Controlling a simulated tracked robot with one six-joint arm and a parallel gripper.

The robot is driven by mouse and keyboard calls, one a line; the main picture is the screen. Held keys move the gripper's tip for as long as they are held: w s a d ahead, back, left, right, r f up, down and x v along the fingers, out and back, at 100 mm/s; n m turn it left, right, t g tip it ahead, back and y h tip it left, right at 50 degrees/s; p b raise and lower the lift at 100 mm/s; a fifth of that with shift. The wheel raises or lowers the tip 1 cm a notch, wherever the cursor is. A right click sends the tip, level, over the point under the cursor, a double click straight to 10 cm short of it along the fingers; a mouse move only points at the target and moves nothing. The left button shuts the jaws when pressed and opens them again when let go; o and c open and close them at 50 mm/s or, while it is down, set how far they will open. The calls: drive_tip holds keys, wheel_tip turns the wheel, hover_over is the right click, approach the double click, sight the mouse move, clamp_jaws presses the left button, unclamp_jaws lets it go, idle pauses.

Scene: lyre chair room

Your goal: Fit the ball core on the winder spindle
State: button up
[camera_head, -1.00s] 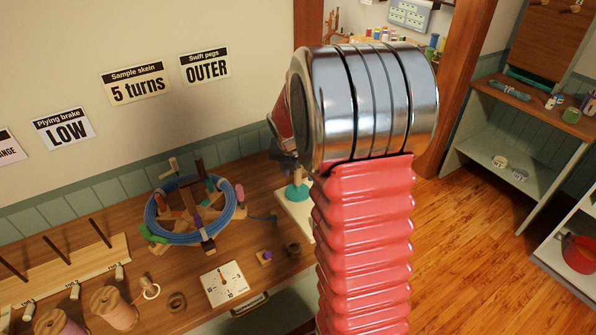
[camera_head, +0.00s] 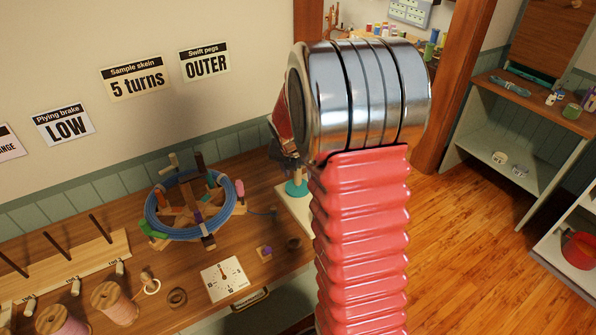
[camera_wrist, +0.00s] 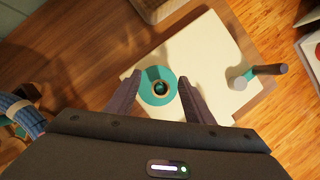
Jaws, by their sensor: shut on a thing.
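The winder (camera_wrist: 195,50) is a pale board with a round teal base (camera_wrist: 146,96). In the wrist view, a small tan ring, seemingly the ball core (camera_wrist: 162,96), shows end-on over the teal base, with a dark teal centre. My gripper (camera_wrist: 160,76) is shut on the core, with its dark fingers on either side, though the contact is not clear. I cannot tell whether the core is around the spindle or above it. In the head view, the teal base (camera_head: 297,188) stands left of my arm, and my gripper's dark fingers are just above it, partly hidden.
A crank handle (camera_wrist: 268,70) sits at the board's right side. A swift (camera_head: 190,208) with a blue skein stands left of the winder. Open floor lies right.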

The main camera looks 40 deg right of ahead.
drive_tip(key=shift+f, duration=0.8)
idle(0.6)
drive_tip(key=o, duration=1.1)
drive_tip(key=shift+c, duration=0.2)
drive_tip(key=shift+r, duration=0.15)
drive_tip(key=v, duration=1.3)
drive_tip(key=shift+a+r, duration=0.15)
drive_tip(key=shift+r, duration=0.05)
drive_tip(key=shift+s, duration=0.1)
